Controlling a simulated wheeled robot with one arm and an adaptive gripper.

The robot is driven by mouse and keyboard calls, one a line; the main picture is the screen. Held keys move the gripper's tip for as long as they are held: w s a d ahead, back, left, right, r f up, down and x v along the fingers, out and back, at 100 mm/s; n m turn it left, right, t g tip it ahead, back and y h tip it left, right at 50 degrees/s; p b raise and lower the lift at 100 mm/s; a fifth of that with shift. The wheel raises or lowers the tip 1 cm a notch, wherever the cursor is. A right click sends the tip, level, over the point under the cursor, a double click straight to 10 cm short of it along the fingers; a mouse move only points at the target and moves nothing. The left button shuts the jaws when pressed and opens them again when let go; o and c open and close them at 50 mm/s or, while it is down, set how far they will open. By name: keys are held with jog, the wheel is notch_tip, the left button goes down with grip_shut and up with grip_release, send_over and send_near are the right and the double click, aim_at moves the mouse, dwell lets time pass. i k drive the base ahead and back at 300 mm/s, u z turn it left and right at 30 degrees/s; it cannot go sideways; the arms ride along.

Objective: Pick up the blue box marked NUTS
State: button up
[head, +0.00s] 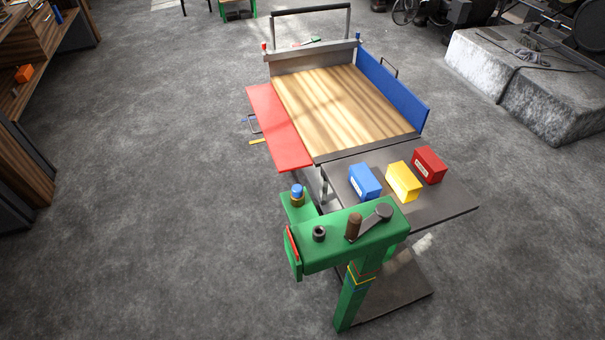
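A small blue box (364,181) with a pale marking on its front stands on the dark grey shelf (440,208) at the near end of a wood-topped cart. The lettering is too small to read. It is the leftmost of three similar boxes, and the green crank stand in front rises close to its lower edge. My gripper is not seen in this view, so its place relative to the box cannot be told.
A yellow box (404,181) and a red box (429,165) stand to its right. The green crank stand (335,240) is in front. The cart has a red flap (278,125) and a blue side panel (390,88). Its wooden top (340,105) is bare. Floor is open at left.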

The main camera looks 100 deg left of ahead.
aim_at(367, 187)
jog(key=u, duration=1.25)
jog(key=i, duration=3.2)
jog(key=u, duration=3.1)
jog(key=i, duration=0.4)
jog(key=u, duration=2.65)
